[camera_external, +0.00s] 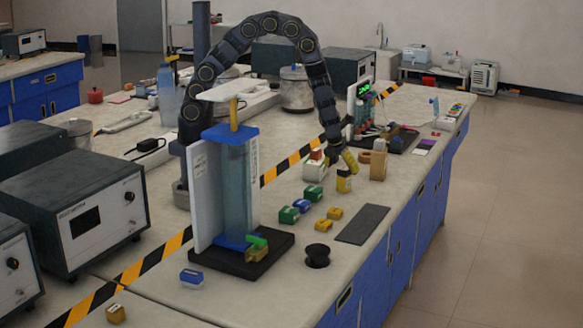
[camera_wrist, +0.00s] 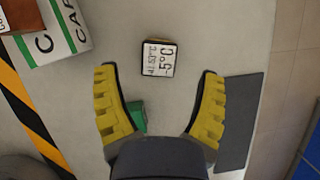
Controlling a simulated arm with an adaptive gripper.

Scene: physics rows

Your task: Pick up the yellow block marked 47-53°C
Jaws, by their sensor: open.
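A small block (camera_wrist: 158,58) with a white label shows in the wrist view, ahead of and between my fingertips. The label seems to read 47-53°C, with larger "-5°C" text; a dark brownish edge shows on its far side. In the external view it appears to be the yellow block (camera_external: 344,184) just below my gripper (camera_external: 343,163). My gripper, with yellow ribbed fingers, also shows in the wrist view (camera_wrist: 160,88). It is open with nothing held. I cannot tell the exact height gap to the block.
A green block (camera_wrist: 138,114) lies near the left finger. A box lettered "CAR" (camera_wrist: 58,38) stands upper left. A dark mat (camera_external: 362,224) lies right. Yellow blocks (camera_external: 334,213) and green blocks (camera_external: 289,215) lie nearer the camera. A wooden block (camera_external: 378,163) stands beside the target.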

